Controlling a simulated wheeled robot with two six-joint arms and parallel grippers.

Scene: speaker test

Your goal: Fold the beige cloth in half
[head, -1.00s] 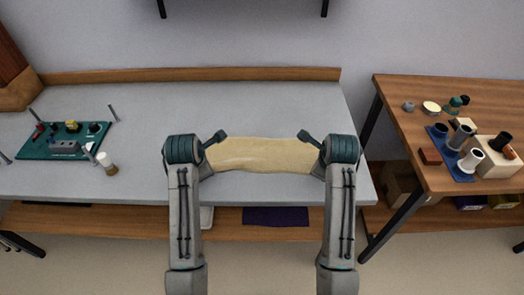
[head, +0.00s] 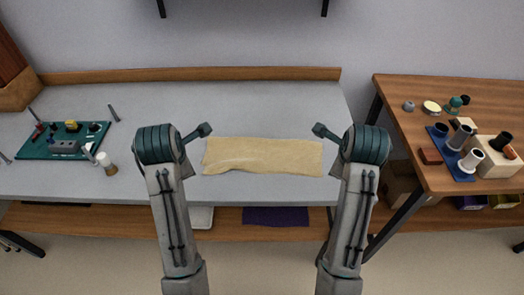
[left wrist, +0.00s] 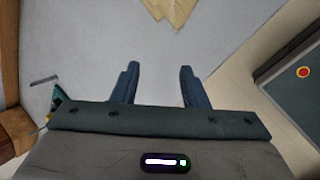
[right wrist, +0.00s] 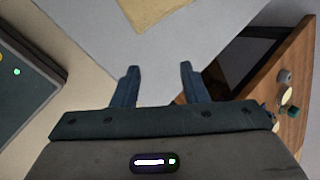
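The beige cloth (head: 263,156) lies on the grey table as a wide, short strip near the front edge. Its near edge is wavy and its surface a little wrinkled. I cannot tell how its layers lie. Part of it shows at the top of the left wrist view (left wrist: 175,10) and of the right wrist view (right wrist: 155,10). My left gripper (head: 206,130) is beside the cloth's left end, apart from it; its fingers (left wrist: 160,70) are spread and empty. My right gripper (head: 319,130) is by the right end; its fingers (right wrist: 159,70) are also spread and empty.
A green board with parts (head: 66,141) and a small white-and-brown bottle (head: 107,163) stand on the left of the grey table (head: 230,105). A wooden table (head: 440,95) with a blue tray and cups is at the right. The table behind the cloth is clear.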

